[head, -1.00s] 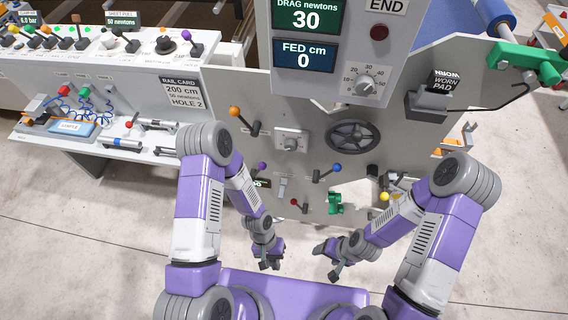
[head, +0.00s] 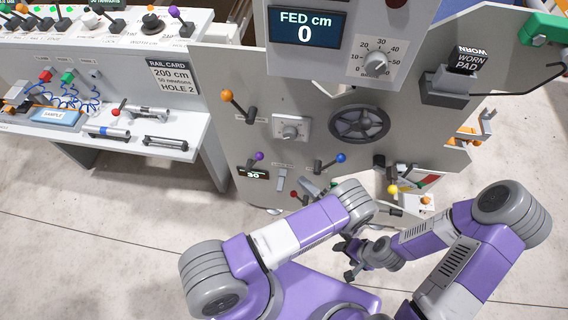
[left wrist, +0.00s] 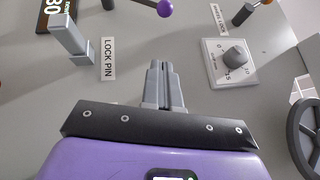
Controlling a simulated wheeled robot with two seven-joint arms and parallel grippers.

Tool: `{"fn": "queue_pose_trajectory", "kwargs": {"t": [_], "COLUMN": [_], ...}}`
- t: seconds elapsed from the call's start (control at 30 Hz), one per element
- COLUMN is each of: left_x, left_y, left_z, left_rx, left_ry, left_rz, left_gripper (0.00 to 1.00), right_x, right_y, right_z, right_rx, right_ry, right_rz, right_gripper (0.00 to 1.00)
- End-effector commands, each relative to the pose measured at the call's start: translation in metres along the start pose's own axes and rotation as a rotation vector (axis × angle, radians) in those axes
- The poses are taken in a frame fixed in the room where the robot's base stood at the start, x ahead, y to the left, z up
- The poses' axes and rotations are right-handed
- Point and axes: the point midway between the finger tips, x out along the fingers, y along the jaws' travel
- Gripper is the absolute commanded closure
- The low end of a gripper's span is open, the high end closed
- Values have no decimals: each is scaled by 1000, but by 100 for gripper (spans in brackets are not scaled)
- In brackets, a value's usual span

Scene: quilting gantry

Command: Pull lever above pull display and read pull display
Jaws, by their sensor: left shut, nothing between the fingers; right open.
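A small dark display (head: 254,174) on the grey panel shows 30. It also shows at the top left of the left wrist view (left wrist: 57,10), cut off by the edge. A lever with a purple knob (head: 258,156) sits just above the display; its knob shows at the top of the left wrist view (left wrist: 165,8). My left gripper (left wrist: 160,70) is shut and empty in front of the panel, apart from the purple knob. In the head view it is largely hidden by my left arm. My right gripper (head: 350,265) is open and empty, low in front of the panel.
A lock pin (left wrist: 70,40) and a dial (left wrist: 235,57) flank my left fingers in the wrist view. Levers with orange (head: 227,95), blue (head: 341,158) and red (head: 293,193) knobs and a handwheel (head: 360,123) are nearby. A side bench (head: 195,120) stands left.

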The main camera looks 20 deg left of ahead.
Motion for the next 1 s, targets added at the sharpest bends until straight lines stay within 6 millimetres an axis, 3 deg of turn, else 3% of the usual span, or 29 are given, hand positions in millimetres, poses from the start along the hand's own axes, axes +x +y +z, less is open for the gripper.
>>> {"fn": "queue_pose_trajectory", "kwargs": {"t": [0.17,0.6,1.0], "left_x": [16,105,127], "left_y": [-3,-2,-3], "left_z": [-1,3,27], "left_rx": [-10,-3,-5], "left_ry": [1,1,2], "left_rz": [-12,-8,-8], "left_gripper": [100,100,100], "right_x": [1,12,16], "right_y": [0,5,6], "right_z": [0,-1,-1], "right_rx": [0,0,0], "right_ry": [0,0,0], "right_rz": [0,0,0], "right_gripper": [31,31,31]}}
